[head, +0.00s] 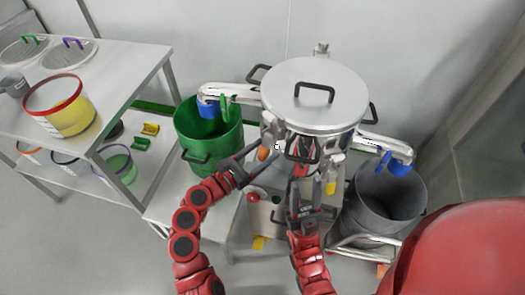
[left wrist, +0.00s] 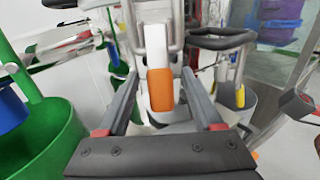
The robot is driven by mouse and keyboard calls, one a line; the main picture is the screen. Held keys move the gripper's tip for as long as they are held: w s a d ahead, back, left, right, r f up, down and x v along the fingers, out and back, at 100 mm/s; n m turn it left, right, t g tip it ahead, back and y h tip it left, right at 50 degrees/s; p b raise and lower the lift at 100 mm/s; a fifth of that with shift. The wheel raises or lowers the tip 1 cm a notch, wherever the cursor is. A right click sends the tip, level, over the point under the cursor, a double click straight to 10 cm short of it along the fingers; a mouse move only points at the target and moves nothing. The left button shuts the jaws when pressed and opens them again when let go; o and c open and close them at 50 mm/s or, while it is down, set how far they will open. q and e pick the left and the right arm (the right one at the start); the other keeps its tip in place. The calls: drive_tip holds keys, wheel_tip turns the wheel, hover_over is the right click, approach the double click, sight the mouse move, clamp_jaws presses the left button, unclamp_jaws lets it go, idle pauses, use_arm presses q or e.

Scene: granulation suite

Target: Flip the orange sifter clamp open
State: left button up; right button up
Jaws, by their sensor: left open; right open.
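The orange sifter clamp (head: 262,153) is on the front left side of the steel sifter (head: 318,95), below its lid. In the left wrist view the clamp's orange end (left wrist: 160,88) hangs below a pale metal lever and lies between my left fingers in the picture. My left gripper (head: 249,165) is open and points at the clamp. Neither finger visibly touches it, and the exact depth is unclear. My right gripper (head: 303,187) is open and empty in front of the sifter, below its black front handle.
A green bin (head: 209,150) stands left of the sifter under a blue-tipped outlet. A grey bin (head: 384,198) stands under the right outlet. A shelf table at left holds a yellow tub (head: 60,110) and sieves. A yellow-tipped part (head: 330,187) is right of the grippers.

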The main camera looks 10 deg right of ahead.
use_arm(q)
clamp_jaws()
idle(1.4)
